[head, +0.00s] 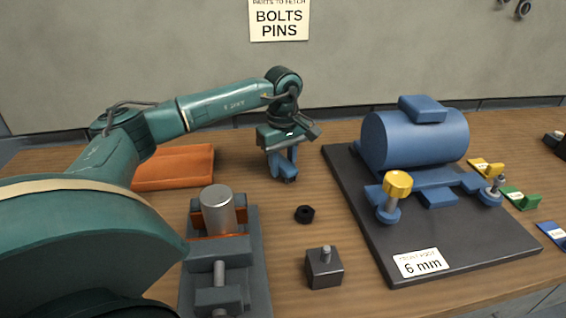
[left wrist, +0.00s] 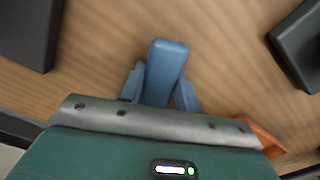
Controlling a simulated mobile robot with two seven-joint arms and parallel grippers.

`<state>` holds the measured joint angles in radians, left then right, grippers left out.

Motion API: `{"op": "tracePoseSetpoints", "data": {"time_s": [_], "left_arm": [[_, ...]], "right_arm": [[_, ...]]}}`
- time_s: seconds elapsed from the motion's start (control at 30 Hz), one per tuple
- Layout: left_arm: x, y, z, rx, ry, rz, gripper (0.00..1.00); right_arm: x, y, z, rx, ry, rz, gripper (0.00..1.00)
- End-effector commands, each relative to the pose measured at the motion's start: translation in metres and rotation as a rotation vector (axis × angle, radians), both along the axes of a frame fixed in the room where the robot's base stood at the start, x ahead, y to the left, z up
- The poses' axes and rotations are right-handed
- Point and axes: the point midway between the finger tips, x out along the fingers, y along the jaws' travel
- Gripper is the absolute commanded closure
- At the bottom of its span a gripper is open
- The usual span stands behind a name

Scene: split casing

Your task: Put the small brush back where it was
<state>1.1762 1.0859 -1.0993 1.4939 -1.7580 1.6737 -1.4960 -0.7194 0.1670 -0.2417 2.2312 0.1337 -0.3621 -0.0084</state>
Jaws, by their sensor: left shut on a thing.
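In the head view the small brush (head: 288,176) hangs below the gripper, partly hidden by the fingers. Its bristles cannot be made out, nor whether its lower end touches the table. My right gripper is not in view.
A vise (head: 219,254) holds a grey cylinder (head: 219,208). A black ring (head: 304,214) and a grey block with a pin (head: 324,270) stand in front. A blue casing (head: 415,140) sits on a dark plate (head: 380,250) at right.

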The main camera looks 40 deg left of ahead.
Motion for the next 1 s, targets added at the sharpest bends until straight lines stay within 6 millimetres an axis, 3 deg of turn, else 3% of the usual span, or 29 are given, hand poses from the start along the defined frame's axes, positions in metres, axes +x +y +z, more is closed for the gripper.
{"op": "tracePoseSetpoints", "data": {"time_s": [0.23,0.27,0.5,0.77,0.87,1.0], "left_arm": [[0.0,0.0,-0.003,0.0,0.0,0.0,0.93],[0.0,0.0,-0.003,0.0,0.0,0.0,0.67],[0.0,0.0,-0.002,0.0,0.0,0.0,0.47],[0.0,0.0,-0.001,0.0,0.0,0.0,0.46],[0.0,0.0,0.005,0.0,-0.001,0.0,0.46],[0.001,0.0,0.028,-0.001,-0.005,-0.001,0.46]], "right_arm": [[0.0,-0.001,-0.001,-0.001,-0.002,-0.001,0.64],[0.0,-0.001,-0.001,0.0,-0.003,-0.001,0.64],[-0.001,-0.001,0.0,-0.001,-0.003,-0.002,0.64],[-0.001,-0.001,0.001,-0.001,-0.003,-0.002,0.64],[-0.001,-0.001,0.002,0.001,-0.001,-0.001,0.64],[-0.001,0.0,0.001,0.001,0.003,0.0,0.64]]}}
